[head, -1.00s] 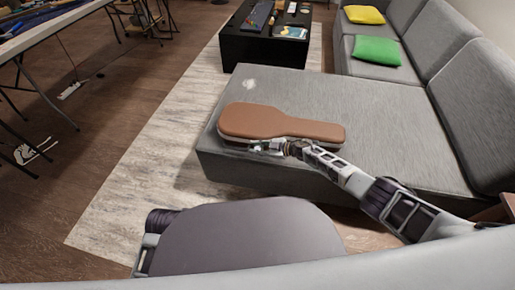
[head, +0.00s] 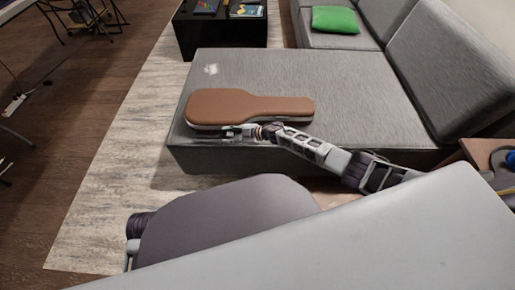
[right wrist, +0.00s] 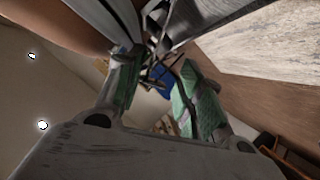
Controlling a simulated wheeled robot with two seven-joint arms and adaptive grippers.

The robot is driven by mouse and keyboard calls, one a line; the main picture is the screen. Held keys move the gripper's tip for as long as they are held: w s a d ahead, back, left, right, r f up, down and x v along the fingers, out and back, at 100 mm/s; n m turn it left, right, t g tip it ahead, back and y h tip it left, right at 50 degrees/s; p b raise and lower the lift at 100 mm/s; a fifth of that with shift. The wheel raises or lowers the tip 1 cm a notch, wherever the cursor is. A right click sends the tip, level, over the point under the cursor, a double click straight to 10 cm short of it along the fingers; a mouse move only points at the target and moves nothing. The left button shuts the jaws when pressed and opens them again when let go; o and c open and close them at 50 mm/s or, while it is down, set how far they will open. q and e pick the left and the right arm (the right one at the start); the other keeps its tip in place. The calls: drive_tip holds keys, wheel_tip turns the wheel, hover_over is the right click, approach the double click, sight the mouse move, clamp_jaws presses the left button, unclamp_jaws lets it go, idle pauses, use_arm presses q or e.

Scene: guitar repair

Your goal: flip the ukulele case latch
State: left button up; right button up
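The ukulele case (head: 245,102) has a brown top and a pale side and lies flat on the grey sofa seat. My right gripper (head: 230,131) is at the near side of its wide end, close to the edge. In the right wrist view, the brown case (right wrist: 55,18) fills the upper left corner. The two green-padded fingers of my right gripper (right wrist: 158,95) stand apart there, with no thing clearly held between them. The latch is too small to make out in the head view. My left gripper is out of view.
The grey sofa (head: 340,85) has free room behind and right of the case. A green cushion (head: 346,20) lies farther back. A black table (head: 222,38) stands behind on the pale rug (head: 105,170). A wooden surface (head: 480,152) with a blue item is at the right edge.

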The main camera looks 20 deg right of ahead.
drive_tip(key=s+d+n+t+b, duration=0.2)
drive_tip(key=s+d+b, duration=0.3)
drive_tip(key=s+d, duration=0.5)
drive_tip(key=shift+s+r+n, duration=0.15)
drive_tip(key=shift+s+n, duration=0.05)
drive_tip(key=shift+n, duration=0.6)
idle(1.9)
drive_tip(key=shift+d+t, duration=0.1)
drive_tip(key=shift+t, duration=0.2)
idle(0.3)
